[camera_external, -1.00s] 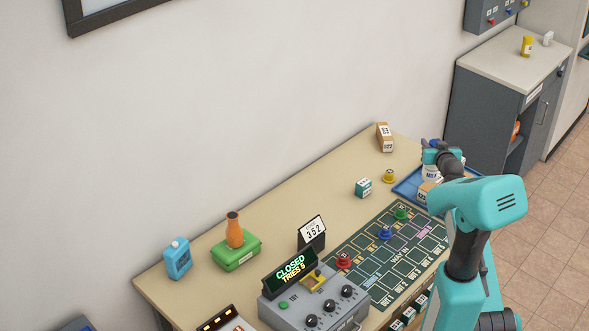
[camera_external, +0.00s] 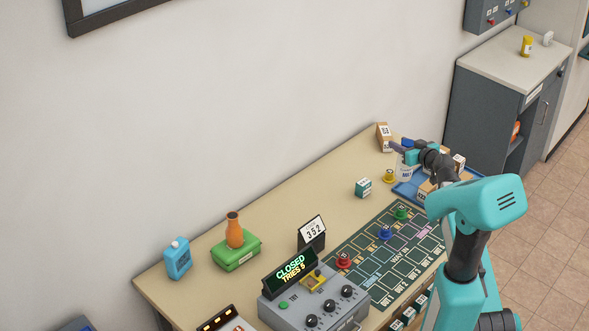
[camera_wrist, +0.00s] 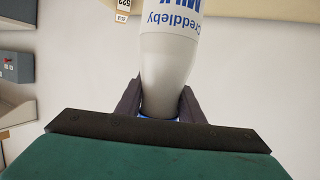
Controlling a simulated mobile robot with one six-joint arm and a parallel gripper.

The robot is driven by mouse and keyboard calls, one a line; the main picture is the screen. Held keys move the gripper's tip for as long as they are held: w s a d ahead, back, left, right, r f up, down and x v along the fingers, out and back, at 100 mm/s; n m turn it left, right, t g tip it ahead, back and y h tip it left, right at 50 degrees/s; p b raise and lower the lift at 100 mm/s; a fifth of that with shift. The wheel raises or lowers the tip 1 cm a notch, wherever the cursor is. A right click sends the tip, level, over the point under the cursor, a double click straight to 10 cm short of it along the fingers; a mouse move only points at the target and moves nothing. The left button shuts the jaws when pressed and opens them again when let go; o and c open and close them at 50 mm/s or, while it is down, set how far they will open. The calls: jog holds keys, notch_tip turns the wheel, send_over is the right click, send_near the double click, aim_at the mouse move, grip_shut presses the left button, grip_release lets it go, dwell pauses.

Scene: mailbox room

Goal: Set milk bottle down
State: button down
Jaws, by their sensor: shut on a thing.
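The milk bottle (camera_wrist: 170,50) is pale grey-white with blue lettering. It fills the space between my two dark fingers in the wrist view and appears upside down there. My gripper (camera_wrist: 160,105) is shut on its neck. In the external view my gripper (camera_external: 405,149) is at the far right end of the table, with the white bottle body (camera_external: 404,172) hanging below it. The bottle is by the back left edge of the blue tray (camera_external: 403,193). I cannot tell whether its base touches the surface.
A tan box (camera_external: 384,137) stands close behind the gripper. A yellow piece (camera_external: 389,176) is just left of the bottle, and a teal box (camera_external: 363,187) is farther left. Tan boxes (camera_external: 426,189) stand on the tray. The table's back middle (camera_external: 310,195) is clear.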

jog(key=w+a+n+g+y+b, duration=0.1)
jog(key=a+n+g+y, duration=0.25)
jog(key=a, duration=1.15)
jog(key=s+a+f+n+g+y+b, duration=0.1)
jog(key=s+a, duration=0.3)
jog(key=a, duration=0.7)
jog(key=s+a+f+n+g+y+b, duration=0.1)
jog(key=s+a+n+g+y, duration=0.1)
jog(key=a, duration=1)
jog(key=s+a+f+n+g+y+b, duration=0.1)
jog(key=s+a+n+g, duration=0.2)
jog(key=a, duration=0.9)
jog(key=s, duration=0.3)
jog(key=shift+s+a+n+y, duration=0.15)
jog(key=shift+s+n+y, duration=0.05)
jog(key=shift+n+y, duration=0.15)
notch_tip(320, 180, down, 6)
jog(key=p, duration=0.1)
jog(key=shift+f, duration=0.15)
jog(key=shift+f+p, duration=0.5)
jog(key=shift+f, duration=1.45)
